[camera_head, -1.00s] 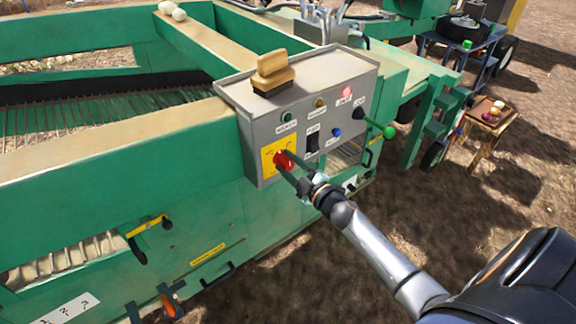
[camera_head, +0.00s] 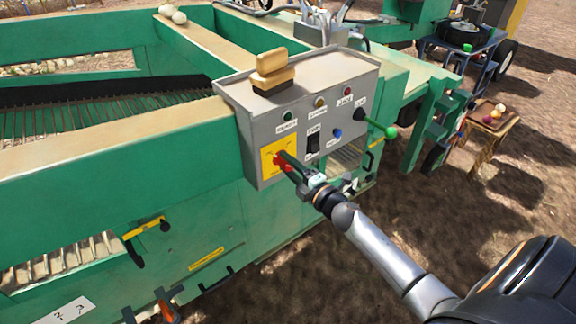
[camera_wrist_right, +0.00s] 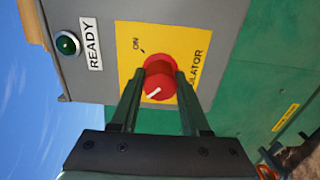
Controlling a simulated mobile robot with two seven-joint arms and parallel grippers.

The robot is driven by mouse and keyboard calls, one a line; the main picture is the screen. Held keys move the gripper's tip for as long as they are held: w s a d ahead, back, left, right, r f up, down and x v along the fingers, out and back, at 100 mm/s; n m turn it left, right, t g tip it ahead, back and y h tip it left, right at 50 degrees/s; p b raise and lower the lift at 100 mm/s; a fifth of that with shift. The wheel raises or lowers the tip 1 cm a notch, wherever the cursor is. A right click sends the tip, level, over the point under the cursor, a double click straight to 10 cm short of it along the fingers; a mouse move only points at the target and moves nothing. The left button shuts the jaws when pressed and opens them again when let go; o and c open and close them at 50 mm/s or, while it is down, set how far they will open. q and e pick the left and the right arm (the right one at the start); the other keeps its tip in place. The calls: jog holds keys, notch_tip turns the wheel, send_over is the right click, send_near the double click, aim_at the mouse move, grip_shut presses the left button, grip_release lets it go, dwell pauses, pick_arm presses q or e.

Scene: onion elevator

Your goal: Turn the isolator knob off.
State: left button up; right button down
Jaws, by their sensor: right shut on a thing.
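The red isolator knob (camera_head: 281,160) sits on a yellow plate (camera_head: 268,157) at the lower left of the grey control box (camera_head: 245,125). My right gripper (camera_head: 284,162) is shut on the knob, one finger on each side. In the right wrist view the knob (camera_wrist_right: 158,78) lies between the dark green fingertips of the gripper (camera_wrist_right: 160,85). Its white pointer line slants to the lower left, away from the ON mark above. Part of the plate's lettering is hidden by the fingers. My left gripper is not in view.
The box also carries a green READY lamp (camera_wrist_right: 68,43), a dark red lamp (camera_head: 348,91), a black switch (camera_head: 312,144) and a green-tipped lever (camera_head: 389,132). A wooden-handled brush (camera_head: 273,73) lies on top of it. Green machine panels surround the box.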

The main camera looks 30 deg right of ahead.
dwell(0.4)
jog(key=shift+c, duration=1.9)
grip_release()
jog(key=s+d, duration=0.1)
jog(key=s, duration=1.1)
jog(key=shift+s+b, duration=0.25)
jog(key=shift+b, duration=0.15)
jog(key=s+a+f+m+g+p, duration=0.4)
jog(key=s+a+f+m+g, duration=0.5)
jog(key=s+a+f+m, duration=0.6)
jog(key=a+m, duration=0.2)
jog(key=a, duration=0.1)
jog(key=shift+a+f+y+p, duration=0.15)
jog(key=shift+a+y+p, duration=0.1)
jog(key=shift+y+p, duration=0.15)
jog(key=shift+c, duration=0.3)
